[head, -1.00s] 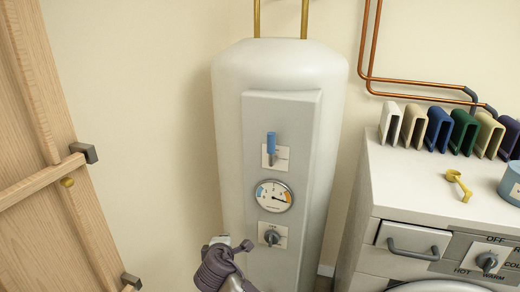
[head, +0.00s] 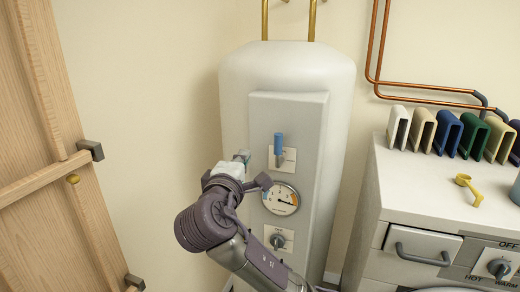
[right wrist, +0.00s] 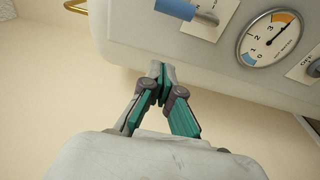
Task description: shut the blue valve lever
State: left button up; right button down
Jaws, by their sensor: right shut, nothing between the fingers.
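The blue valve lever (head: 278,144) stands upright on its pale plate, high on the front panel of the white tank (head: 290,75). In the right wrist view the blue lever (right wrist: 175,9) shows at the top edge, partly cut off. My right gripper (head: 243,156) is in front of the tank's left side, left of the lever and apart from it. In the right wrist view my right gripper (right wrist: 161,72) has its fingertips together with nothing between them. My left gripper is not in view.
Below the lever are a round gauge (head: 281,198) and a dark knob (head: 277,241). A white washer (head: 405,190) stands to the right, with a yellow key-like piece (head: 468,189) on top. A wooden door (head: 35,130) is at the left.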

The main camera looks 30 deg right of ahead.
aim_at(280, 148)
jog(key=p+x, duration=0.2)
jog(key=x, duration=0.7)
jog(key=shift+w+d+r+p, duration=0.15)
jog(key=shift+w+d+p, duration=0.05)
jog(key=shift+d+p, duration=0.15)
jog(key=s, duration=0.1)
jog(key=s+d+p, duration=0.1)
jog(key=shift+s+d, duration=0.3)
jog(key=shift+s, duration=0.1)
jog(key=shift+s+d+f, duration=0.1)
jog(key=shift+s+f, duration=0.1)
jog(key=shift+s, duration=0.1)
jog(key=shift+d, duration=0.1)
